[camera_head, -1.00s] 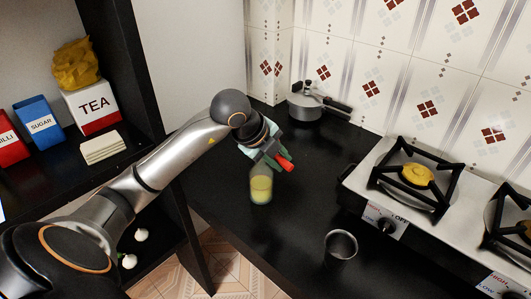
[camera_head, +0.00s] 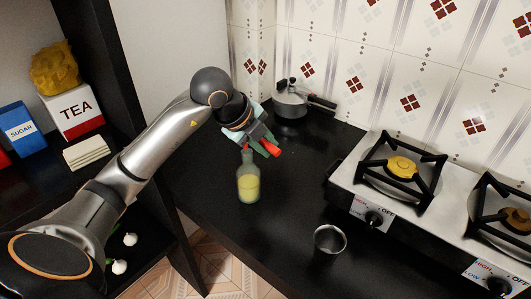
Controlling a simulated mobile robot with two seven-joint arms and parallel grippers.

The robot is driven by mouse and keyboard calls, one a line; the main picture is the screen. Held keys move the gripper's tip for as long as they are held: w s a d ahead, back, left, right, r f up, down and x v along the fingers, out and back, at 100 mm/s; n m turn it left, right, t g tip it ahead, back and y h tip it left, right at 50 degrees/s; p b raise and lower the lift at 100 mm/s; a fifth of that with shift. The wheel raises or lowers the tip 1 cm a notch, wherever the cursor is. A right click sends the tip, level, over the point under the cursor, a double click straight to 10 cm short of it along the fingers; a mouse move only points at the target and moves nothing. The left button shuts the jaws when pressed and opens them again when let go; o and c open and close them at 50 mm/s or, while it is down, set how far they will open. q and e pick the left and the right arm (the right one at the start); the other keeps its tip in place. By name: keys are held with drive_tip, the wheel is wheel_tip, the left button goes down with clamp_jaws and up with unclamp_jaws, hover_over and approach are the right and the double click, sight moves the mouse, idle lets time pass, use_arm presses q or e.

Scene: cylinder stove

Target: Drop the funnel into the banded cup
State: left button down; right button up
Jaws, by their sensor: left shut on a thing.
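My left gripper (camera_head: 262,145) is shut on a small red thing (camera_head: 272,149), which I take to be the funnel; its shape is mostly hidden by the fingers. The gripper is just above and behind the mouth of a clear glass bottle (camera_head: 248,186) with yellow-green liquid. I cannot tell whether they touch. A grey metal cup (camera_head: 330,240) stands upright on the black counter, to the right and nearer to me. It is the only cup in view; no band can be made out on it. My right gripper is not in view.
A white gas stove (camera_head: 348,178) with black grates borders the counter on the right. A grey lidded pot (camera_head: 290,100) stands at the back by the tiled wall. Shelves at left hold a TEA box (camera_head: 70,108) and a SUGAR box (camera_head: 20,130). The counter between bottle and cup is clear.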

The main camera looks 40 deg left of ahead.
use_arm(q)
wheel_tip(320, 180, up, 6)
drive_tip(key=shift+r, duration=0.1)
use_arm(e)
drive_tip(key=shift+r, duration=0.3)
use_arm(q)
drive_tip(key=shift+d, duration=0.1)
